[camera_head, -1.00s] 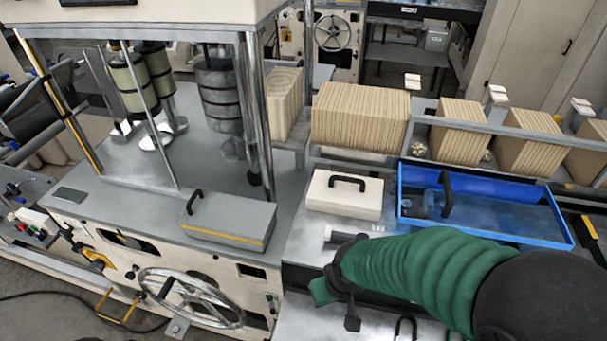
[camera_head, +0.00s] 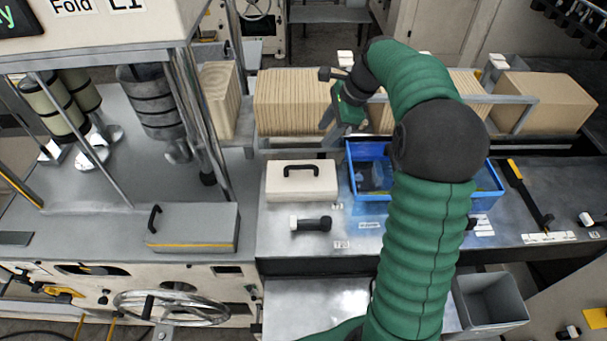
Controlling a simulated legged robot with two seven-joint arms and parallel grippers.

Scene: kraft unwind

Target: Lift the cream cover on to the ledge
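The cream cover (camera_head: 301,187), a low box-like lid with a black bar handle on top, lies flat on the grey bench, left of the blue tray. My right gripper (camera_head: 333,98) is above and behind the cover, in front of the kraft stacks and apart from the cover. Its fingers are small and partly hidden by the arm, so its opening is unclear. My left gripper is out of view. A grey shelf edge (camera_head: 290,143) runs below the kraft stacks behind the cover; I cannot tell if it is the ledge.
The blue tray (camera_head: 354,172) is partly hidden behind my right arm. A grey cover (camera_head: 195,228) with a black handle sits on the machine to the left. A black-and-white tool (camera_head: 311,223) lies in front of the cream cover. A grey bin (camera_head: 490,300) stands lower right.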

